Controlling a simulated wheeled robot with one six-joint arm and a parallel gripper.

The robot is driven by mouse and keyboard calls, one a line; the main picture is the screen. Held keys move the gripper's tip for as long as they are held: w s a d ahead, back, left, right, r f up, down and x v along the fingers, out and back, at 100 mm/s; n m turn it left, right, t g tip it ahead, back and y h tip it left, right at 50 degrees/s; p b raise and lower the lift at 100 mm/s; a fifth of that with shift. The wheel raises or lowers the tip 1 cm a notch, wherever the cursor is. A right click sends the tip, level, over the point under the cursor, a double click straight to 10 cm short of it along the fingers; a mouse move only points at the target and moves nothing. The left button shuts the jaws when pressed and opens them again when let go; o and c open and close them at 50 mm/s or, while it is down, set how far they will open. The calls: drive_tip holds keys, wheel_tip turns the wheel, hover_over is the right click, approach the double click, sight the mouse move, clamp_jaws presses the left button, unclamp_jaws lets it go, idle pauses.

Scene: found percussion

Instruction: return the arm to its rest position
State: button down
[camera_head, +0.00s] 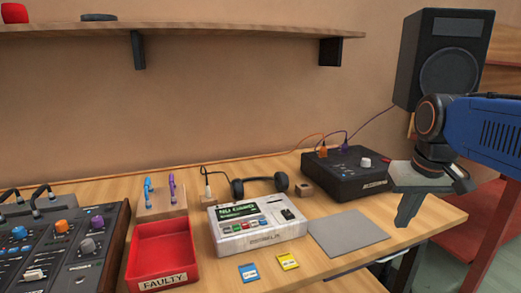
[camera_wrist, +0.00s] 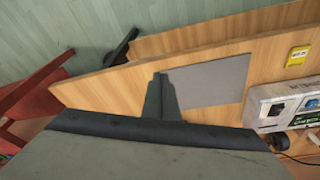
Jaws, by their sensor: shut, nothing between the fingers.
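My blue arm (camera_head: 490,128) reaches in from the right edge of the head view. My gripper (camera_head: 408,210) points down at the right end of the wooden table (camera_head: 452,214), to the right of the grey mat (camera_head: 348,234). Its fingers are shut with nothing between them. In the wrist view the shut fingers (camera_wrist: 157,82) show in front of the table edge, beside the mat (camera_wrist: 210,82).
A black box (camera_head: 345,178) with cables stands behind the mat; a speaker (camera_head: 445,60) is close behind my arm. A white device (camera_head: 255,225), headphones (camera_head: 260,186), a red FAULTY tray (camera_head: 162,250) and a mixer (camera_head: 65,245) lie leftward. A red chair (camera_wrist: 40,110) is beyond the table.

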drive_tip(key=s+a+f+t, duration=0.2)
drive_tip(key=s+a+f, duration=0.2)
drive_tip(key=s+f, duration=0.8)
drive_tip(key=shift+f+n, duration=0.4)
drive_tip(key=shift+f, duration=0.2)
idle(0.5)
